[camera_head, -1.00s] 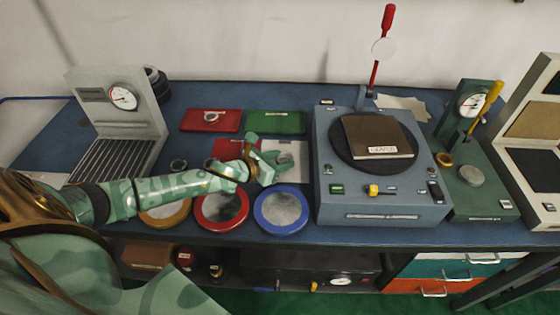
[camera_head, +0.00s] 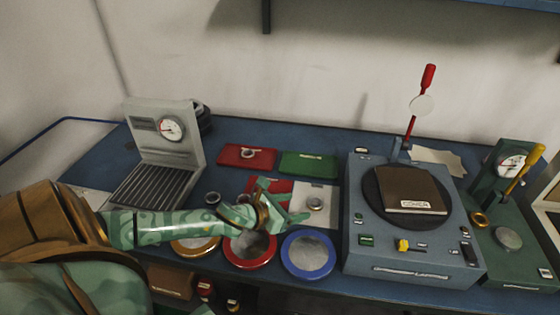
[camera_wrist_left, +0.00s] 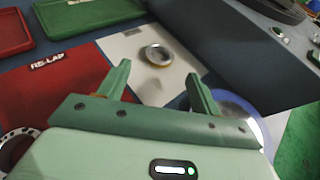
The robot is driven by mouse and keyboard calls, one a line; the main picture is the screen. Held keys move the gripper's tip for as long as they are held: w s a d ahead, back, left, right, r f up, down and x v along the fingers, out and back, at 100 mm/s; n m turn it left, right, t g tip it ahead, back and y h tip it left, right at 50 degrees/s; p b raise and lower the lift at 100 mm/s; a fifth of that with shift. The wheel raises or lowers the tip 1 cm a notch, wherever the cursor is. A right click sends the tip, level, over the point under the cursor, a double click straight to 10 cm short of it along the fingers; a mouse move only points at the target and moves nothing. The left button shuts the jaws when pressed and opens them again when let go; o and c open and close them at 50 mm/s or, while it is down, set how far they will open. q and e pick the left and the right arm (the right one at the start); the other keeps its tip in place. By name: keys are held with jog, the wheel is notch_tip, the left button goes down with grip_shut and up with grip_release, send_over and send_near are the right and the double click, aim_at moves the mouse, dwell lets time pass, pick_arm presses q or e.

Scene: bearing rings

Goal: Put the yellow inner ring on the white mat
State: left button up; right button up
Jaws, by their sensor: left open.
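The white mat (camera_head: 327,191) lies left of the grey-blue machine, and it also shows in the left wrist view (camera_wrist_left: 128,46). A small metal ring (camera_head: 315,203) lies flat on it; in the left wrist view this ring (camera_wrist_left: 158,55) has a silvery top and a yellowish-brown side. My left gripper (camera_head: 287,202) is open and empty just left of the ring. In the left wrist view its two fingertips (camera_wrist_left: 159,70) are apart, with the ring just beyond them, not gripped. My right gripper is not in view.
Red (camera_head: 246,157) and green (camera_head: 308,164) trays lie behind. Gold-, red- and blue-rimmed (camera_head: 308,254) round dishes line the front. The machine (camera_head: 412,250) stands close on the right. A brass-coloured ring (camera_head: 479,218) sits on the green gauge stand. A dark ring (camera_head: 212,198) lies left of my gripper.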

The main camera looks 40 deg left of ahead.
pick_arm(q)
jog(key=v, duration=0.5)
jog(key=shift+p, duration=0.4)
jog(key=shift+f, duration=0.1)
